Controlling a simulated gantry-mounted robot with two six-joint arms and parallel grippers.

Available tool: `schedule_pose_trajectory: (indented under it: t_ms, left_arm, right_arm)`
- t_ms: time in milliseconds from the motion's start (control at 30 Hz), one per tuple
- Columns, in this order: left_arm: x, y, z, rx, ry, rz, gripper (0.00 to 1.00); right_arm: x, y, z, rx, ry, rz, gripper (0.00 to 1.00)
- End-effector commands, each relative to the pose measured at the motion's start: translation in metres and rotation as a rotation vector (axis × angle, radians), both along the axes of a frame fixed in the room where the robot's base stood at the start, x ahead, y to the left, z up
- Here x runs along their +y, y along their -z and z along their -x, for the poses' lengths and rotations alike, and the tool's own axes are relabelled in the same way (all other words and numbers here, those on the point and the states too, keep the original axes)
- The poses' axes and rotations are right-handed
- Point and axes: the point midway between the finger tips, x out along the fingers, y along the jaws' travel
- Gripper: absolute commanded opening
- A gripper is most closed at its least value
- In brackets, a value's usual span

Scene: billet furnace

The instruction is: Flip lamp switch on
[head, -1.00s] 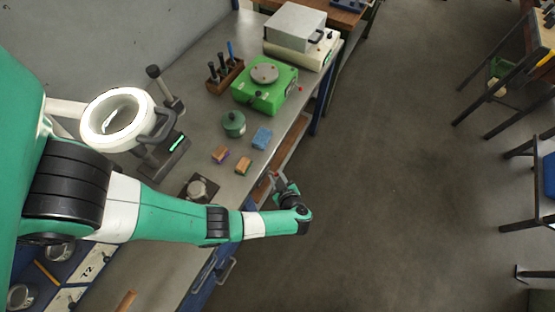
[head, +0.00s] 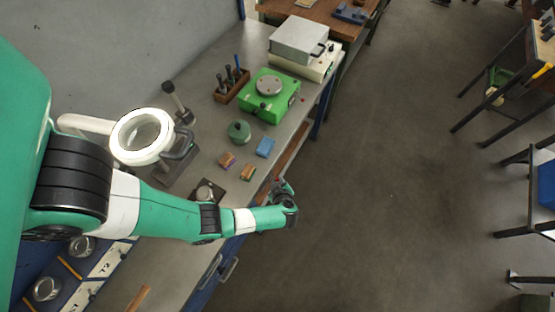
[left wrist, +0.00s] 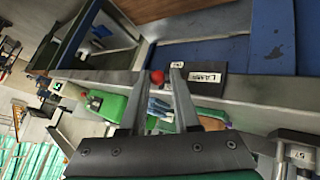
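A black plate with a white label reading LAMP (left wrist: 207,78) is on the bench's front edge in the left wrist view. A small red knob (left wrist: 157,77) sticks out beside it, probably the lamp switch's tip; its position is hard to read. My left gripper (left wrist: 160,78) is open and empty, its two fingers around the knob's place in the picture; I cannot tell whether they touch it. In the head view my left gripper (head: 277,186) is small at the bench's front edge. The white ring magnifier lamp (head: 118,146) stands at the left. My right gripper is not in view.
On the bench (head: 205,140) are a green machine (head: 285,86), a green round pot (head: 239,131), a blue block (head: 265,147), two small brown blocks (head: 248,172) and a tool rack (head: 231,90). The floor (head: 400,190) right of the bench is clear.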

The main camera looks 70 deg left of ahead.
Motion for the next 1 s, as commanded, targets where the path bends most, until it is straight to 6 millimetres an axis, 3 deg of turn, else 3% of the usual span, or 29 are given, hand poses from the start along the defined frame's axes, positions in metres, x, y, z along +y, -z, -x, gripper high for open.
schedule_pose_trajectory:
  t_ms: [67, 433, 800, 1000]
  left_arm:
    - [0.000, 0.002, 0.001, 0.001, 0.001, 0.003, 0.43]
    - [-0.007, -0.008, 0.000, -0.001, 0.003, 0.002, 0.43]
    - [-0.065, -0.066, 0.008, 0.000, 0.005, 0.003, 0.43]
    - [-0.082, -0.079, 0.010, 0.002, 0.001, 0.003, 0.43]
  right_arm:
    - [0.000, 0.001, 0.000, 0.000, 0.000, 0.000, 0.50]
    - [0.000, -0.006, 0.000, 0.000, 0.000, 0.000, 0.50]
    - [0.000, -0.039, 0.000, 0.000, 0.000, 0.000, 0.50]
    - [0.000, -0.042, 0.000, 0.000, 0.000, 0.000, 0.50]
